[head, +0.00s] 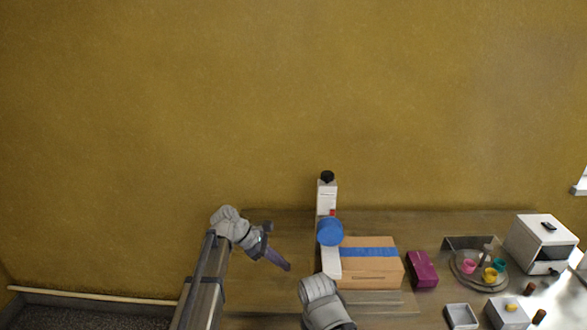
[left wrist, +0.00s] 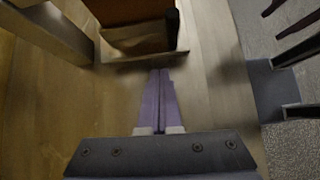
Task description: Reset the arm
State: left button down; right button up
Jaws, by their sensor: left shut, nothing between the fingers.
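My left gripper (head: 287,267) is over the left part of the wooden table, with its purple fingers pointing down and to the right. In the left wrist view its two fingers (left wrist: 158,72) lie together, shut, with nothing between them. Part of my arm, a grey rounded link, shows at the bottom middle of the head view. I see no right gripper fingers in either view.
A cardboard box (head: 372,273) with blue tape stands right of the left gripper, beside a blue round object (head: 330,232). A magenta box (head: 422,269), a round tray (head: 464,281) with coloured cups and a white machine (head: 541,239) stand farther right. The table's left part looks clear.

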pick_arm(q)
jog(key=s+m, duration=0.1)
jog(key=s, duration=0.1)
jog(key=s+d+f+m+y, duration=0.1)
jog(key=s+m, duration=0.1)
jog(key=s+d+f+m+y, duration=0.1)
jog(key=s, duration=0.1)
jog(key=shift+s+f+m+g, duration=0.25)
jog(key=shift+s+m+g, duration=0.05)
jog(key=shift+s, duration=0.1)
jog(key=s+m+y, duration=0.1)
jog(key=s+m, duration=0.1)
jog(key=s+f+m+y, duration=0.1)
jog(key=s+m, duration=0.1)
jog(key=s, duration=0.1)
jog(key=s+f+m+y, duration=0.1)
jog(key=s+m, duration=0.1)
jog(key=shift+s+f, duration=0.2)
jog(key=shift+s, duration=0.05)
jog(key=s+a+f+m+y, duration=0.1)
jog(key=s+a+m+y, duration=0.2)
jog(key=s+m+y, duration=0.2)
jog(key=s+m, duration=0.3)
jog(key=m, duration=0.2)
jog(key=shift+s+a+m, duration=0.15)
jog(key=shift+s+m, duration=0.05)
jog(key=shift+m, duration=0.1)
